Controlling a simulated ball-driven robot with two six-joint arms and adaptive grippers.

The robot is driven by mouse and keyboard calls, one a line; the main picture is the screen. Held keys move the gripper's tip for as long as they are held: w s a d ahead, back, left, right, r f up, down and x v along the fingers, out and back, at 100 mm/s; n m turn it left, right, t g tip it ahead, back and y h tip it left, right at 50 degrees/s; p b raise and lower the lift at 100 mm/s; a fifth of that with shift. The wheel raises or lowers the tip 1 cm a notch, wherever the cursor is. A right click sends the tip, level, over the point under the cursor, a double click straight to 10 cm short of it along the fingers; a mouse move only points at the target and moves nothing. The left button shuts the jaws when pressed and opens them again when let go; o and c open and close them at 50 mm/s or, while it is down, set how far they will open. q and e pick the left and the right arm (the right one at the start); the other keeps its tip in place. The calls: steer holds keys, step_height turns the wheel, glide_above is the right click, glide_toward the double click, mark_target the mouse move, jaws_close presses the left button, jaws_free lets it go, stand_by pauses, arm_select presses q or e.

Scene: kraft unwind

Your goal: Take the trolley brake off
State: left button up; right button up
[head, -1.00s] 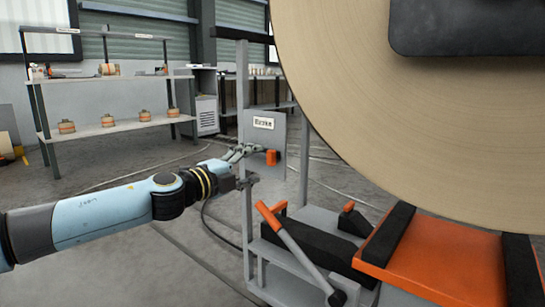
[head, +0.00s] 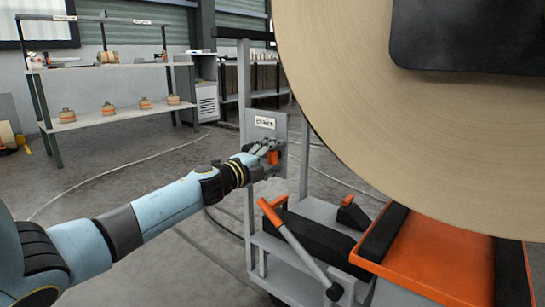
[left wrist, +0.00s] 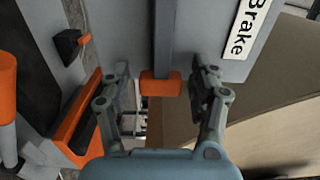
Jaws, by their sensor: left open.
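The trolley's grey upright plate carries a white "Brake" label (head: 265,123), which also shows in the left wrist view (left wrist: 251,25). The brake lever has an orange end (head: 273,157). In the left wrist view its grey bar comes down from the top and its orange end (left wrist: 160,84) sits between my fingers. My left gripper (head: 266,151) is at the plate, and in the left wrist view (left wrist: 159,74) it is open, one finger on each side of the orange end. Whether either finger touches it I cannot tell. My right gripper is not in view.
A huge tan paper roll (head: 400,130) fills the upper right, above an orange bed (head: 430,258). A lever with an orange grip (head: 270,214) slants up from the trolley's lower frame. A shelf (head: 120,120) with small rolls stands at the back left.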

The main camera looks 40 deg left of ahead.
arm_select(q)
jaws_close()
stand_by(0.3)
